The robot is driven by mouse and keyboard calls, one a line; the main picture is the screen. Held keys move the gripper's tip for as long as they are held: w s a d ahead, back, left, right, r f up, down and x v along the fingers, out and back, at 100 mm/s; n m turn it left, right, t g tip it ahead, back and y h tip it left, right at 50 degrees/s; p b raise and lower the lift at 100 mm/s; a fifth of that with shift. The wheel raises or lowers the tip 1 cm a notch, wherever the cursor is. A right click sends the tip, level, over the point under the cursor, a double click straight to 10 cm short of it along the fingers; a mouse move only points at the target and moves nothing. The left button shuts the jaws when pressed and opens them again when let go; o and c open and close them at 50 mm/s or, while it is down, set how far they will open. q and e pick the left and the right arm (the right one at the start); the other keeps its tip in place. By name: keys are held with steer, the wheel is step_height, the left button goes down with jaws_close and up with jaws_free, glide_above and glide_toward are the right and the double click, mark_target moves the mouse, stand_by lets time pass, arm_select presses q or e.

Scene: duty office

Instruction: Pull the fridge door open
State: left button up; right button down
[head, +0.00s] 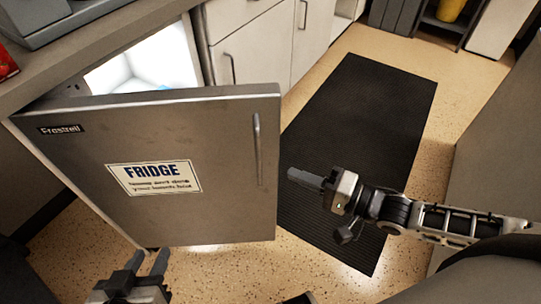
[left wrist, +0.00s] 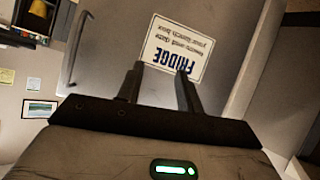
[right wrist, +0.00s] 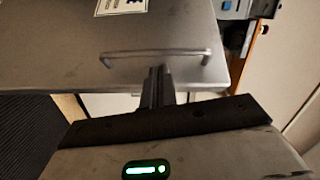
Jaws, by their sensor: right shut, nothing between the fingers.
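The grey fridge door (head: 90,140) stands part way open, and the lit white fridge inside (head: 150,55) shows behind its top edge. The door has a FRIDGE label (head: 155,178) and a vertical bar handle (head: 257,150) near its right edge. My right gripper (head: 292,175) is shut and empty, to the right of the handle and apart from it in the head view. In the right wrist view its fingers (right wrist: 158,72) point at the handle (right wrist: 155,55). My left gripper (head: 151,262) is open below the door's lower edge; its fingers (left wrist: 160,72) point toward the label (left wrist: 180,50).
A black ribbed mat (head: 360,130) lies on the speckled floor right of the door. White cabinets (head: 255,45) stand behind the door, under a counter (head: 100,50). A grey panel (head: 495,150) stands at the far right.

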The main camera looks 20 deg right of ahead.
steer(key=d+m, duration=0.1)
steer(key=d, duration=0.2)
steer(key=b, duration=0.1)
glide_toward(246, 143)
steer(key=x, duration=0.3)
arm_select(q)
steer(key=shift+f, duration=0.3)
arm_select(e)
steer(key=shift+w+a+m+y, duration=0.3)
steer(key=shift+w+y, duration=0.1)
steer(key=shift+w, duration=0.1)
